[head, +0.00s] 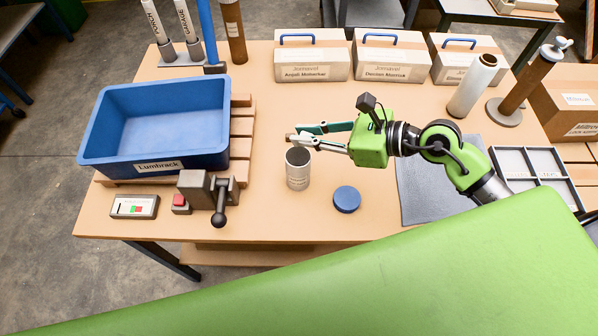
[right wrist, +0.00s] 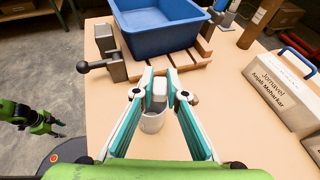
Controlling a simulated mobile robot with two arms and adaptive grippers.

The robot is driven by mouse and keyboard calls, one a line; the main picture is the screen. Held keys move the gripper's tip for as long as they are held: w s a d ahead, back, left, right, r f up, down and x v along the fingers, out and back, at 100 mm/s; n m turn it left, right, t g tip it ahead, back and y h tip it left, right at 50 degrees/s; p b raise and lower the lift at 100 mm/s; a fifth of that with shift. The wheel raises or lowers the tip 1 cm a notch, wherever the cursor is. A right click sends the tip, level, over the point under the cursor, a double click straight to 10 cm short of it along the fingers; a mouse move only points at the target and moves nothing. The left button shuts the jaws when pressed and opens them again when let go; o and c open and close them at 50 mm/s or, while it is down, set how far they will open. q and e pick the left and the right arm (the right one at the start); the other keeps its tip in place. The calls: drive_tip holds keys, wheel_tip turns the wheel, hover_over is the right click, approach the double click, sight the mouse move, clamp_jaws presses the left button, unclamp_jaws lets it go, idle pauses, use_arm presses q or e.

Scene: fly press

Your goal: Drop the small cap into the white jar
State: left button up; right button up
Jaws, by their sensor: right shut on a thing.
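My right gripper (head: 293,140) comes in from the right, shut on the small cap (head: 289,137). In the right wrist view, the cap (right wrist: 157,92) is a pale grey piece between the fingertips (right wrist: 158,94). The white jar (head: 298,174) stands upright and open on the table, its inside dark. The gripper is above the jar's far rim in the head view; the jar (right wrist: 152,123) is partly hidden behind the fingers in the wrist view. My left arm shows small at the left of the wrist view, and its jaws are unclear.
A blue lid (head: 346,199) lies right of the jar. A blue bin (head: 155,127) on a wooden pallet stands left, with a small lever press (head: 208,187) and a button box (head: 134,206) in front. Boxes (head: 312,62) line the back. A grey mat (head: 426,190) lies right.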

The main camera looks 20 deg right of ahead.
drive_tip(key=o, duration=0.8)
drive_tip(key=shift+d, duration=0.1)
drive_tip(key=v, duration=1.2)
drive_tip(key=shift+r, duration=0.1)
